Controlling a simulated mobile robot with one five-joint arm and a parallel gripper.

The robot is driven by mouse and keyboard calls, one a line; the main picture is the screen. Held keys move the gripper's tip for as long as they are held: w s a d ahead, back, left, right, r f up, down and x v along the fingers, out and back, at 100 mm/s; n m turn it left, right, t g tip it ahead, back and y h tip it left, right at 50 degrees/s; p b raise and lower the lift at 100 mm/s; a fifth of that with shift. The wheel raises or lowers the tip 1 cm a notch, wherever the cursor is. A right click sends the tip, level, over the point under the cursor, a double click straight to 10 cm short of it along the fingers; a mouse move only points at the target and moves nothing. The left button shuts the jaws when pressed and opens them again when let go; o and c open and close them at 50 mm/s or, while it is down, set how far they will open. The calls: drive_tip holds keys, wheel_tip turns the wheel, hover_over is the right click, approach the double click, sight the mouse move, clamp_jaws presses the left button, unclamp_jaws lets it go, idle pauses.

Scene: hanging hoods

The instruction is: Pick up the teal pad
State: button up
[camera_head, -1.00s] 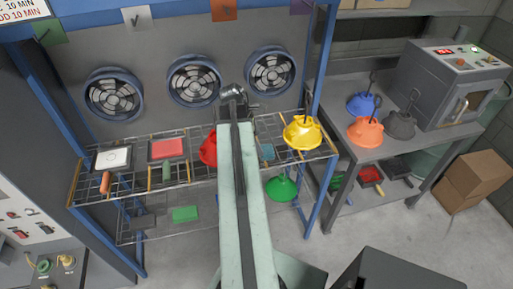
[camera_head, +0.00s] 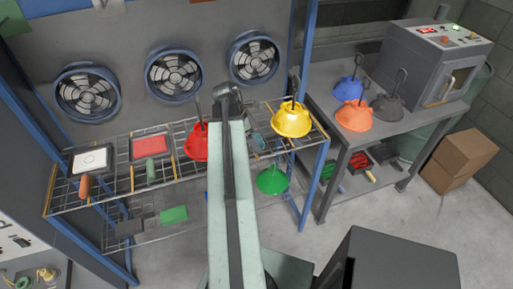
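A small teal piece, which looks like part of the teal pad (camera_head: 258,142), shows on the upper wire shelf between my arm and the yellow hood (camera_head: 291,120). The rest of it is hidden, so I cannot tell its full shape. My gripper (camera_head: 232,100) is at the far end of my pale arm, above the back of the shelf, up and left of the teal piece. It looks apart from it. Its fingers are too small and too covered by the arm to show whether they are open.
A red hood (camera_head: 196,145) stands just left of my arm. A red pad (camera_head: 151,146) and a white pad (camera_head: 91,160) lie further left. A green hood (camera_head: 272,180) and green pad (camera_head: 174,215) are lower. A table (camera_head: 350,139) with several hoods stands at right.

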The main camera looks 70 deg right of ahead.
drive_tip(key=shift+x, duration=0.9)
drive_tip(key=shift+w+r, duration=0.1)
drive_tip(key=shift+r, duration=0.05)
drive_tip(key=c, duration=1.4)
wheel_tip(320, 180, up, 10)
drive_tip(key=p, duration=1)
drive_tip(key=shift+r, duration=0.1)
